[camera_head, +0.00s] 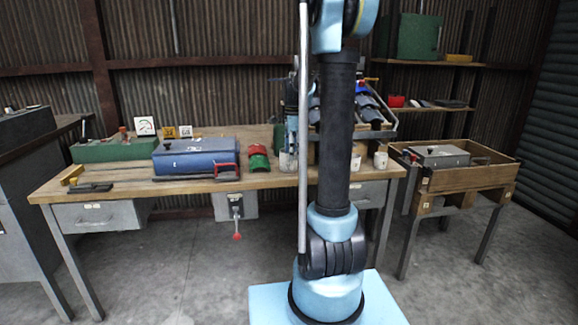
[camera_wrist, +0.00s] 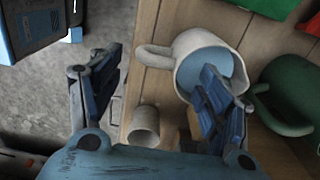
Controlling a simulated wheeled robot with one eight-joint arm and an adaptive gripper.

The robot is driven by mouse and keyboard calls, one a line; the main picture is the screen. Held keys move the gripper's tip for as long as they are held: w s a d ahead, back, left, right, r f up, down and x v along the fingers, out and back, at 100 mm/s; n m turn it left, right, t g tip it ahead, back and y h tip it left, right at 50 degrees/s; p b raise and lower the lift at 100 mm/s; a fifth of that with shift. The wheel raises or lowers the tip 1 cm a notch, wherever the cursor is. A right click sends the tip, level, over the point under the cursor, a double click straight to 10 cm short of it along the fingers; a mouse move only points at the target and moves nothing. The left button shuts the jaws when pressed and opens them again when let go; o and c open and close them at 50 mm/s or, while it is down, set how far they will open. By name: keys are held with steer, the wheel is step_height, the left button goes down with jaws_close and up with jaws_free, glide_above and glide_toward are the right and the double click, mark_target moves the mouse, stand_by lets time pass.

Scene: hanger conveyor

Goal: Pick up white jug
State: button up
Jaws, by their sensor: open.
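The white jug (camera_wrist: 187,46) stands upright on the wooden bench in the wrist view, with a bluish inside and its handle pointing left. My gripper (camera_wrist: 161,62) is open, its fingers apart. The handle lies between the two fingers in the picture. The right finger overlaps the jug's opening; whether it is inside cannot be told. The left finger is over the floor past the bench edge. In the head view a pale vessel, seemingly the jug (camera_head: 287,162), shows at the bench's front, below my blue gripper, partly hidden by my arm.
A green mug (camera_wrist: 285,92) stands close right of the jug. A small white cup (camera_wrist: 143,122) is nearer my wrist. The wooden bench (camera_head: 130,182) also bears a blue toolbox (camera_head: 195,157) and a red-and-green object (camera_head: 258,158). A wooden tray table (camera_head: 465,177) is at right.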

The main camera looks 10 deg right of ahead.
steer(key=shift+s+a+f, duration=0.1)
steer(key=shift+a+f, duration=0.1)
steer(key=shift+f, duration=1.25)
steer(key=shift+s+a+f, duration=0.1)
steer(key=shift+a+f, duration=0.05)
steer(key=shift+f, duration=1.25)
steer(key=c, duration=1.6)
